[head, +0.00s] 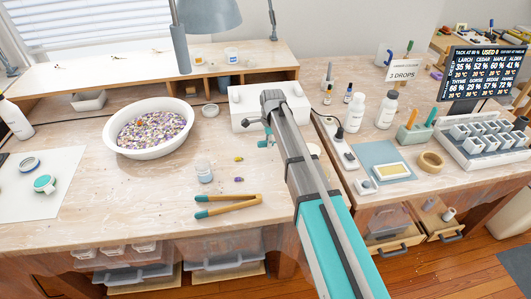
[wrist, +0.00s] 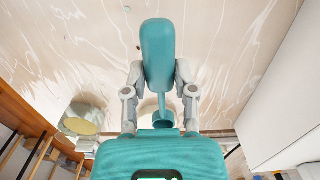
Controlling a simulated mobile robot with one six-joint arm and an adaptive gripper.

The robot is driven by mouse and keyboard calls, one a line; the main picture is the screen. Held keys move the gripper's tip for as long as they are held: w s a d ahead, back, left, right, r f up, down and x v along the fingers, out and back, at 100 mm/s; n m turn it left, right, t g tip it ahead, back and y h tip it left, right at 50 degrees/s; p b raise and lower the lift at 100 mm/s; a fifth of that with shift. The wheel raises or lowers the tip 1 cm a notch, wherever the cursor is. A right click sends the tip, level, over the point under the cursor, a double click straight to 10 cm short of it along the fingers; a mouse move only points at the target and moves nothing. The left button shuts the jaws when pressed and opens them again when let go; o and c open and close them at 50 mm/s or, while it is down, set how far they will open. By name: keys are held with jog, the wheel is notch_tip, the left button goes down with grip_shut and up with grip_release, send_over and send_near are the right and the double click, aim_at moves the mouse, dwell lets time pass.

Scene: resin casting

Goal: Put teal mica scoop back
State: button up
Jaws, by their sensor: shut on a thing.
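My gripper (head: 268,128) hangs over the middle of the workbench, in front of a long white box. In the wrist view my gripper (wrist: 158,85) is shut on the teal mica scoop (wrist: 158,50). The scoop has a thick teal handle, a thin stem and a small cup at the end toward my palm. In the head view only a small teal part shows below the gripper, and I cannot tell if it is the scoop. A holder (head: 413,137) on the right bench carries upright tools, one with an orange handle (head: 411,118) and one with a teal handle (head: 431,117).
The white box (head: 243,118) stands behind my gripper. A white bowl of coloured chips (head: 122,148) is at left. Wooden tongs (head: 228,206) and a small clear cup (head: 204,175) lie nearer. White bottles (head: 355,112), a blue mat (head: 375,155) and a mould rack (head: 480,145) crowd the right.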

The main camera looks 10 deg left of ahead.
aim_at(267, 153)
jog(key=shift+w+a+f, duration=0.1)
jog(key=shift+w+f, duration=0.2)
jog(key=shift+f, duration=0.1)
jog(key=shift+w+a+f+b, duration=0.2)
jog(key=shift+w+f+b, duration=0.2)
jog(key=shift+f+b, duration=1.55)
jog(key=shift+b, duration=0.2)
jog(key=shift+f, duration=0.1)
jog(key=o, duration=0.9)
jog(key=shift+c, duration=0.2)
notch_tip(267, 153, up, 12)
jog(key=p, duration=1.2)
jog(key=shift+d, duration=0.35)
